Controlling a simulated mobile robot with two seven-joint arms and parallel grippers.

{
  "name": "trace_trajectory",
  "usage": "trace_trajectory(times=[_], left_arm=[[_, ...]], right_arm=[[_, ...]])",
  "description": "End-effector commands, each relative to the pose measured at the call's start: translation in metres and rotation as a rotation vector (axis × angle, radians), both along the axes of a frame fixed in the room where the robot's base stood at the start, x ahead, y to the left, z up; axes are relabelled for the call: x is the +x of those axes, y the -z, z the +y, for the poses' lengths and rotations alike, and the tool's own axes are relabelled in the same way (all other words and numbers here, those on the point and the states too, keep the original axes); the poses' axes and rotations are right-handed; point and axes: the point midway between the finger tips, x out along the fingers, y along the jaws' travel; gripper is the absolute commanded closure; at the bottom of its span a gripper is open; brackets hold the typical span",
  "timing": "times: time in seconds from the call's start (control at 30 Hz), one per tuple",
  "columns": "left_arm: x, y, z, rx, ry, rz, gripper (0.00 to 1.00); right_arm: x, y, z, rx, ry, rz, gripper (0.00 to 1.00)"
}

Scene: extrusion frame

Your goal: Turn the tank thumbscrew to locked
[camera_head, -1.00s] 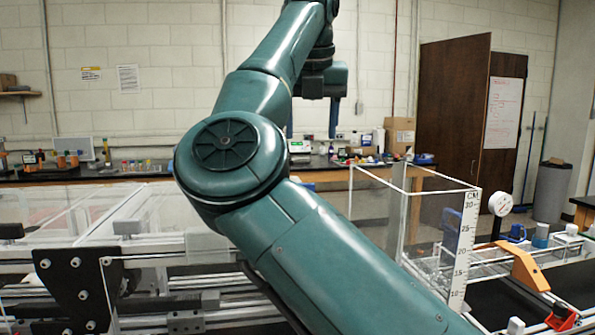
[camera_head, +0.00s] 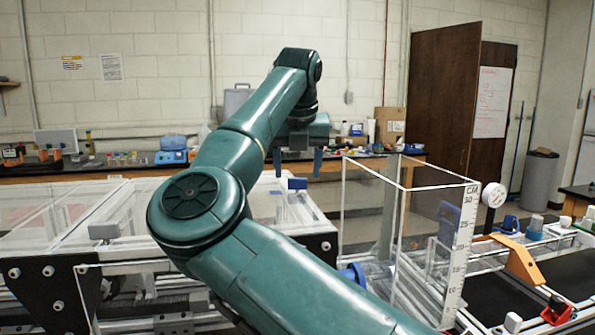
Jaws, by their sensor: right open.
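The clear tank (camera_head: 372,210) with white edges and a centimetre scale (camera_head: 464,240) stands right of centre. A blue round part (camera_head: 353,273) shows low at its left side, partly behind my arm; I cannot tell whether it is the thumbscrew or how it is turned. My right arm crosses the middle of the view. My right gripper (camera_head: 298,163) hangs fingers down, open and empty, above and to the left of the tank, apart from it. My left gripper is not in view.
A clear-walled channel on a metal frame with a black plate (camera_head: 52,292) fills the left. A round white dial (camera_head: 494,195), an orange bracket (camera_head: 522,262) and a red part (camera_head: 558,310) stand right of the tank. A back bench holds several items.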

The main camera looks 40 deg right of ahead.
Motion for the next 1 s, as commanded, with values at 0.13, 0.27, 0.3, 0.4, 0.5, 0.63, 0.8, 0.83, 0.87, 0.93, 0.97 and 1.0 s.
trace_trajectory(times=[0.13,0.27,0.3,0.4,0.5,0.63,0.8,0.83,0.87,0.93,0.97,1.0], left_arm=[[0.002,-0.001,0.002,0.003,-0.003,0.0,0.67],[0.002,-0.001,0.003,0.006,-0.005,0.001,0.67],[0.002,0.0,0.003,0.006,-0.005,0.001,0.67],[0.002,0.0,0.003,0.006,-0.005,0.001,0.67],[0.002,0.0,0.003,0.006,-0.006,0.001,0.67],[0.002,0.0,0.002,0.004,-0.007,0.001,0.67],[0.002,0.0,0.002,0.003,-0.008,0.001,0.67],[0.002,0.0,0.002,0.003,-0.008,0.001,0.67],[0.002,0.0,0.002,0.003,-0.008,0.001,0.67],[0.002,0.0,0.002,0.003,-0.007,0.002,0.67],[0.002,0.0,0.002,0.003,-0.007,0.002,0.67],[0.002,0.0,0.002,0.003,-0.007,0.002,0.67]], right_arm=[[0.004,0.013,-0.003,0.001,0.0,0.001,0.42],[0.005,0.018,-0.004,0.001,0.0,0.001,0.42],[0.006,0.018,-0.005,0.001,0.0,0.001,0.42],[0.006,0.018,-0.005,0.001,0.0,-0.001,0.42],[0.006,0.018,-0.004,0.001,0.0,-0.001,0.43],[0.006,0.018,-0.004,0.001,0.0,-0.001,0.53],[0.006,0.017,-0.004,0.001,0.0,-0.001,0.67],[0.006,0.017,-0.004,0.001,0.0,-0.001,0.7],[0.006,0.017,-0.004,0.001,0.0,-0.001,0.72],[0.006,0.017,-0.004,0.001,0.0,-0.001,0.78],[0.006,0.017,-0.004,0.001,0.0,-0.001,0.8],[0.006,0.017,-0.004,0.001,0.0,-0.001,0.84]])
